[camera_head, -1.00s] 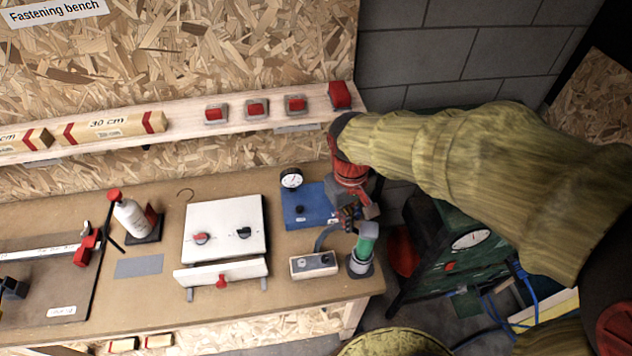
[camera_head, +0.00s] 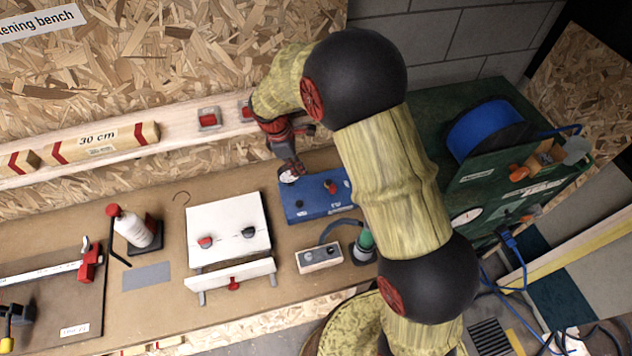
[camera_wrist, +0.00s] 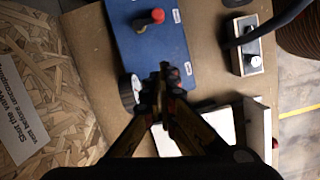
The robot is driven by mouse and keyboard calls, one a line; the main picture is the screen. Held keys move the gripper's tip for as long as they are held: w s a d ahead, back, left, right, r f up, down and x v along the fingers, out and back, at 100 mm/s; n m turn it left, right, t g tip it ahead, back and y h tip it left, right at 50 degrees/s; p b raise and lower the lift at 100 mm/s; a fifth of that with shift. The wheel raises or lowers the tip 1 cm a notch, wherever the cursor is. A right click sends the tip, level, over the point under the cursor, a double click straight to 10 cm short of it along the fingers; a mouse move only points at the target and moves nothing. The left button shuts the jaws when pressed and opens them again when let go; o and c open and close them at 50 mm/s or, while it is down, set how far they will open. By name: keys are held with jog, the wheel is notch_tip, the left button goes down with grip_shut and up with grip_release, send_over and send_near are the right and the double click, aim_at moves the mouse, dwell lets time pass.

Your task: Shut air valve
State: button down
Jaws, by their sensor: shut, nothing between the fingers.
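A blue box (camera_head: 310,205) stands at the back of the bench, with a red knob (camera_head: 330,187), a black knob (camera_head: 299,204) and a round gauge on top. Which part is the air valve is not labelled legibly. My gripper (camera_head: 290,174) is shut and empty above the box's back left corner, at the gauge, which it partly covers. In the wrist view my fingertips (camera_wrist: 163,70) lie over the blue box (camera_wrist: 150,48), between the gauge (camera_wrist: 128,90) and the far side. The red knob (camera_wrist: 157,16) stands apart from them.
A grey switch box (camera_head: 319,257) and a green-topped cylinder (camera_head: 364,243) stand in front. A white panel (camera_head: 228,228) with red and black knobs is to the left. A wooden rail (camera_head: 180,130) runs behind. A sign (camera_wrist: 28,120) hangs on the chipboard wall.

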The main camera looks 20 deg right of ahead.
aim_at(331, 186)
jog(key=shift+n, duration=0.4)
jog(key=x, duration=1)
jog(key=shift+s+f, duration=0.1)
jog(key=shift+f, duration=0.05)
jog(key=shift+s+d+p, duration=0.1)
jog(key=shift+d+p, duration=0.05)
jog(key=shift+d, duration=0.8)
jog(key=shift+s+d+p, duration=0.15)
jog(key=shift+d, duration=0.85)
jog(key=shift+s, duration=0.1)
